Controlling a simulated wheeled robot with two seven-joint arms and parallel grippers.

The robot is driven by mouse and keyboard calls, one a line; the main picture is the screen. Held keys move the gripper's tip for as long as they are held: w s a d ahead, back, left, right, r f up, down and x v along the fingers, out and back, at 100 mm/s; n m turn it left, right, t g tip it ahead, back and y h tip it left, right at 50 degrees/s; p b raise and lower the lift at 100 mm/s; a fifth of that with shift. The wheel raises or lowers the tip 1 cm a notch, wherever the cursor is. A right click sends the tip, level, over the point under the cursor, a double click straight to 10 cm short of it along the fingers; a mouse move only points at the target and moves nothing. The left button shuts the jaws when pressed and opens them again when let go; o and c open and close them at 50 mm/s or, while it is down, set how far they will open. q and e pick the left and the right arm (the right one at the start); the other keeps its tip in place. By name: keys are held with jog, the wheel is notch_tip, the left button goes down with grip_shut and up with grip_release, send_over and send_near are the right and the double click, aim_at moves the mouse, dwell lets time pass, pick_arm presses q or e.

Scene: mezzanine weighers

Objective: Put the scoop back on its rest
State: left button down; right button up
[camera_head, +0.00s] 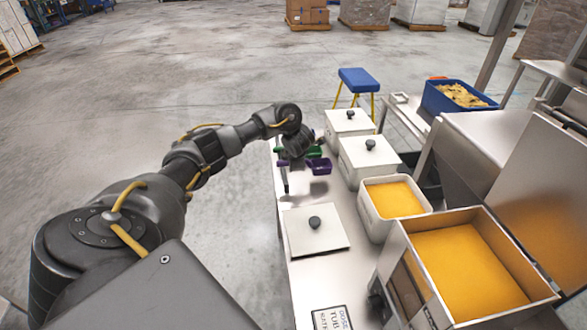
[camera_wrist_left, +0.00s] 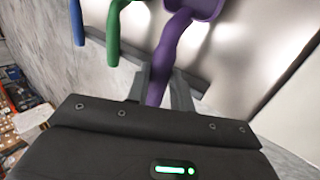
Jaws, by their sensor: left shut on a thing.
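My left gripper (camera_head: 297,152) is over the left edge of the steel table. In the left wrist view my left gripper (camera_wrist_left: 160,88) is shut on the handle of a purple scoop (camera_wrist_left: 178,42). The purple scoop's bowl (camera_head: 320,166) points right, over the table. A green scoop handle (camera_wrist_left: 113,38) and a blue handle (camera_wrist_left: 77,22) lie side by side to its left, along a dark grey rail (camera_wrist_left: 195,80) that looks like the rest. The purple handle crosses this rail; I cannot tell whether it touches. My right gripper is not in view.
The steel table (camera_head: 307,275) carries lidded white tubs (camera_head: 365,160), an open tub of yellow powder (camera_head: 372,204) and a loose lid (camera_head: 315,232). A large yellow-filled hopper (camera_head: 400,285) stands at the right. A blue stool (camera_head: 358,80) is behind. Floor at left is clear.

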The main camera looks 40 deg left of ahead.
pick_arm(q)
notch_tip(320, 180, down, 4)
jog(key=shift+w+a+r, duration=0.15)
jog(key=shift+b, duration=0.3)
jog(key=c, duration=1.2)
grip_release()
jog(key=shift+c, duration=0.2)
